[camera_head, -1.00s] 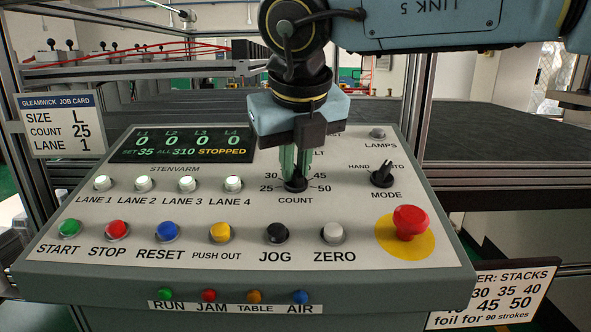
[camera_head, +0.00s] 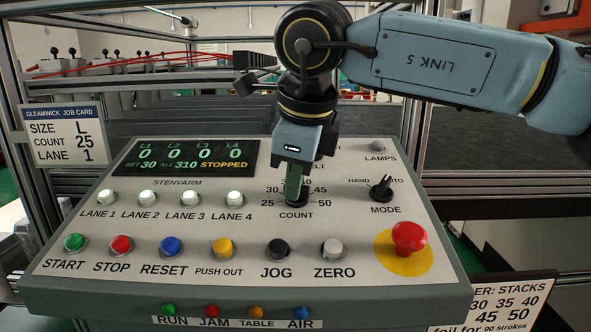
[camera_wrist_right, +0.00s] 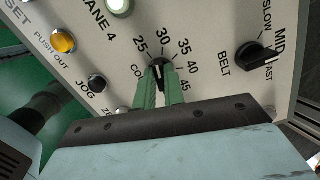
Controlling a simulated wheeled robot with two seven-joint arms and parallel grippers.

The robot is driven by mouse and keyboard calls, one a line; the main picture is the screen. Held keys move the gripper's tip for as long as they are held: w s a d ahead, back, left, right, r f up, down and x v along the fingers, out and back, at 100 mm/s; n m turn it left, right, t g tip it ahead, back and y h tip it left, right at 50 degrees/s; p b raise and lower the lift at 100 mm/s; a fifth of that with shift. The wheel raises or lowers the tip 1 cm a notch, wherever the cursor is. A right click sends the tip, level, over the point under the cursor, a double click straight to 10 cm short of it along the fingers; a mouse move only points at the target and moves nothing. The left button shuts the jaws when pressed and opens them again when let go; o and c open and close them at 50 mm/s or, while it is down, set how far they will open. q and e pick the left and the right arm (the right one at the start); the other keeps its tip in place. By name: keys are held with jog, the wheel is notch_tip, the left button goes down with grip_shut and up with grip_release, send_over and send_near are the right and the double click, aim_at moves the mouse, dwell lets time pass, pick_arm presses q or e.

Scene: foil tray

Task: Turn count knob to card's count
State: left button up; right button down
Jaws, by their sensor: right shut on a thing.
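The count knob (camera_head: 297,201) is a black knob on the sloping control panel, within a printed scale from 25 to 50. My right gripper (camera_head: 293,186) comes down from above with its green fingers shut on it. In the right wrist view the fingers flank the knob (camera_wrist_right: 160,67), and its white pointer line faces about the 30 mark. The display (camera_head: 195,163) reads SET 30, ALL 310, STOPPED, with zeros for all lanes. The job card (camera_head: 62,138) at left reads SIZE L, COUNT 25, LANE 1. My left gripper is not in view.
The mode knob (camera_head: 381,187) and red emergency button (camera_head: 408,236) stand right of the count knob. White lane buttons (camera_head: 190,198) lie to its left, and coloured push buttons such as the black jog button (camera_head: 277,248) in front. The belt knob (camera_wrist_right: 247,56) shows in the right wrist view.

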jog(key=shift+r+n+p, duration=0.1)
jog(key=shift+n+p, duration=0.85)
jog(key=shift+n, duration=1.25)
jog(key=c, duration=1.5)
grip_release()
jog(key=v, duration=1.3)
jog(key=shift+w+d+r, duration=0.1)
jog(key=shift+w+r, duration=0.1)
